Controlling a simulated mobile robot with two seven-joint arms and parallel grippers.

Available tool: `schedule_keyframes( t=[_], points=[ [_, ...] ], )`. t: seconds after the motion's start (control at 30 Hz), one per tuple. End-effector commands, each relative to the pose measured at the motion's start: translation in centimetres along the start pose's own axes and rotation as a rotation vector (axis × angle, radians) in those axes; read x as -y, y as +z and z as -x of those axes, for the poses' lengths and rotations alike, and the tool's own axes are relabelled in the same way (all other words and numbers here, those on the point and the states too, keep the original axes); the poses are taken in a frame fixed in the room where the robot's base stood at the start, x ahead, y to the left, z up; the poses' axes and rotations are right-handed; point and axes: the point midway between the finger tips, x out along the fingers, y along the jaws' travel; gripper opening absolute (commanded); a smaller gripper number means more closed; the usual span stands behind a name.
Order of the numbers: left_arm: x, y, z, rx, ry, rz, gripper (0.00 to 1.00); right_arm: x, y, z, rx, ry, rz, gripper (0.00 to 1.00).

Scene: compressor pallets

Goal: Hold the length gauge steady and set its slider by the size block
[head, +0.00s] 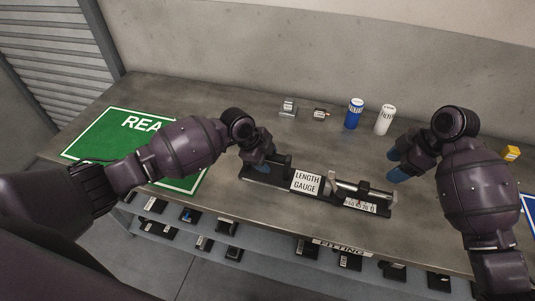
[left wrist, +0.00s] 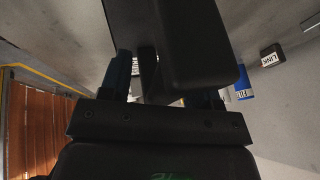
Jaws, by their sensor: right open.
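The length gauge (head: 329,191) lies on the bench, a long black base with a white label and a scale at its right end. Its dark slider (head: 363,187) sits on the silver bar above the scale. My left gripper (head: 264,163) is down at the gauge's left end, against a dark upright part. In the left wrist view its blue fingers (left wrist: 165,88) are apart with dark parts between them; contact is unclear. My right gripper (head: 397,165) is open and empty, just behind the gauge's right end. I cannot tell which thing is the size block.
A small silver block (head: 289,107) and another small metal part (head: 320,114) stand at the back. Beside them are a blue can (head: 354,114) and a white can (head: 385,120). A green mat (head: 98,134) lies left, a yellow block (head: 511,153) right. A lower shelf (head: 275,241) holds several dark items.

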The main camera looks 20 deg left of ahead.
Motion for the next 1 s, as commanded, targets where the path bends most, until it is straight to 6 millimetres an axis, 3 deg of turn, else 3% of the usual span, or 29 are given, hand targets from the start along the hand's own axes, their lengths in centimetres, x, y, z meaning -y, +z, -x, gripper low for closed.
schedule_keyframes(
  t=[0.37, 0.8, 1.0],
  points=[
    [0.4, 0.0, 1.1, 0.0, -0.008, -0.002, 0.56, 0.0, 0.0, 0.1, 0.0, 0.0, 0.0, 0.62],
    [0.2, 0.0, 8.8, 0.0, -0.006, -0.004, 0.56, 0.0, 0.0, 0.1, 0.0, 0.0, 0.0, 0.62],
    [0.1, 0.0, 11.3, 0.0, -0.005, -0.002, 0.56, 0.0, 0.0, 0.1, 0.0, 0.0, 0.0, 0.62]
  ],
)
